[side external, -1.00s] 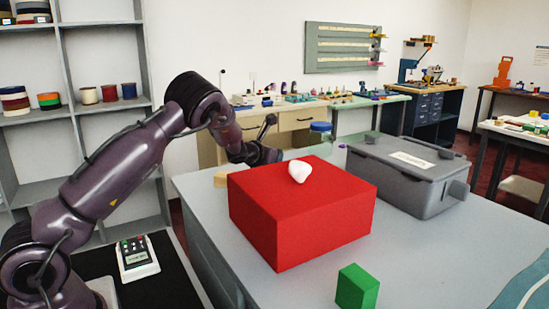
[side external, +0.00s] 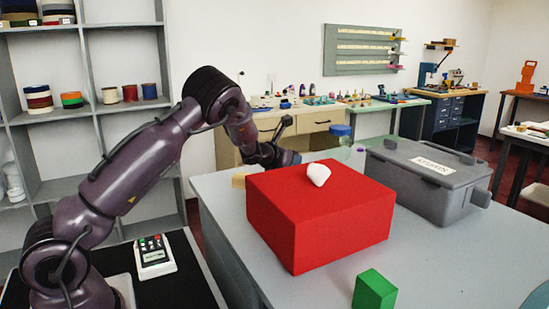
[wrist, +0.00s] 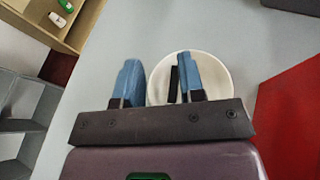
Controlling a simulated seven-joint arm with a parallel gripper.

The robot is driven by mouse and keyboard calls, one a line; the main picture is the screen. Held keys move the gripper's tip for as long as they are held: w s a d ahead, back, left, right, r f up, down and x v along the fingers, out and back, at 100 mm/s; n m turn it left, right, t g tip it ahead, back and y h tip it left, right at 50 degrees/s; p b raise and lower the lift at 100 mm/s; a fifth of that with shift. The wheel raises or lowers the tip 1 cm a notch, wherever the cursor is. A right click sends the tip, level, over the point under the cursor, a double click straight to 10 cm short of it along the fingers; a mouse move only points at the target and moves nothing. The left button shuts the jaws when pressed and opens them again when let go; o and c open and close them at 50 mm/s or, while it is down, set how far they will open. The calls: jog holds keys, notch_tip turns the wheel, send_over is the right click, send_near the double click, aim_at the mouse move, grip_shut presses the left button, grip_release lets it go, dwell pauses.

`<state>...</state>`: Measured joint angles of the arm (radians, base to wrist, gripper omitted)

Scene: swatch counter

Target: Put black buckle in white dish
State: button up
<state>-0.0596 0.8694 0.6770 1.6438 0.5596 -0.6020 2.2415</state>
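The white dish (wrist: 219,62) lies on the grey counter in the wrist view, beyond and under my fingertips. My gripper (wrist: 155,78) has two blue fingers spread apart, with the dish's pale surface showing between them. A narrow black piece (wrist: 173,86), which looks like the black buckle, shows over the dish against the inner side of the right finger. I cannot tell whether it rests in the dish or touches the finger. In the side view my fingers, the dish and the buckle are hidden behind the red box (side external: 318,225).
A white lump (side external: 318,174) sits on the red box, which stands close right of the dish. A green block (side external: 374,291) stands in front, a grey lidded bin (side external: 425,185) to the right, and a blue-lidded jar (side external: 340,133) behind.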

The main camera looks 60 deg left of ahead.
jog(key=s+d+r+n+g+h, duration=0.1)
jog(key=s+d+r+n, duration=0.3)
jog(key=s+d+n, duration=0.5)
jog(key=s+d+r+n+g+h, duration=0.2)
jog(key=s+d+r+n+g, duration=0.1)
jog(key=s+d+n, duration=0.7)
jog(key=s+d+r+n+g+h, duration=0.2)
jog(key=s+d+r+n, duration=0.3)
jog(key=s+d+n, duration=0.5)
jog(key=s+n, duration=0.2)
jog(key=s, duration=0.2)
jog(key=shift+s+r+g, duration=0.2)
jog(key=shift+s+g, duration=0.05)
jog(key=shift+g, duration=0.15)
